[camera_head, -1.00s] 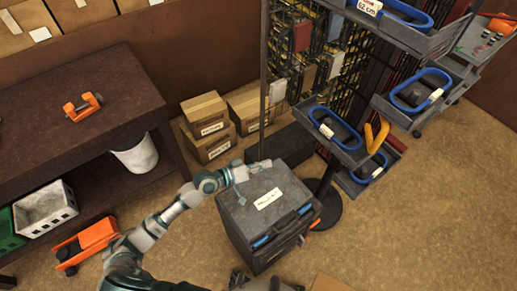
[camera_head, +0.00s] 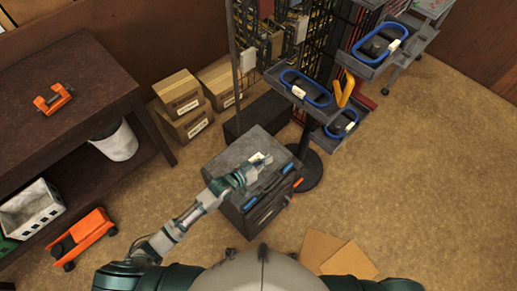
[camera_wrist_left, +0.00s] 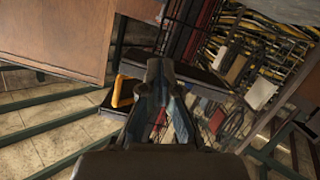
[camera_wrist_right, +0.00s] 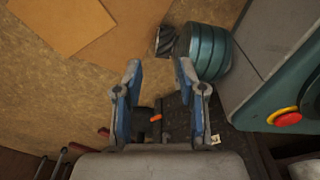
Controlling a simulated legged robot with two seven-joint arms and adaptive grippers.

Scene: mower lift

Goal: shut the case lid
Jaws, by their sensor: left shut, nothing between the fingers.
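The dark grey case (camera_head: 262,212) stands on the floor in the middle of the head view. Its lid (camera_head: 238,152) lies flat over the body; whether a small gap is left cannot be told. Blue latches (camera_head: 287,169) show along its front edge. My left gripper (camera_head: 265,159) is over the lid near that edge and hides part of the label; contact cannot be told. Its fingers are together and empty in the left wrist view (camera_wrist_left: 158,72). My right gripper (camera_wrist_right: 157,75) is open and empty in the right wrist view, and out of the head view.
A rack with grey trays (camera_head: 312,105) stands close behind and right of the case. Cardboard boxes (camera_head: 180,95) are behind left. A dark workbench (camera_head: 85,65) and an orange trolley (camera_head: 80,235) are at left. Cardboard sheets (camera_head: 345,258) lie in front right. Floor at right is clear.

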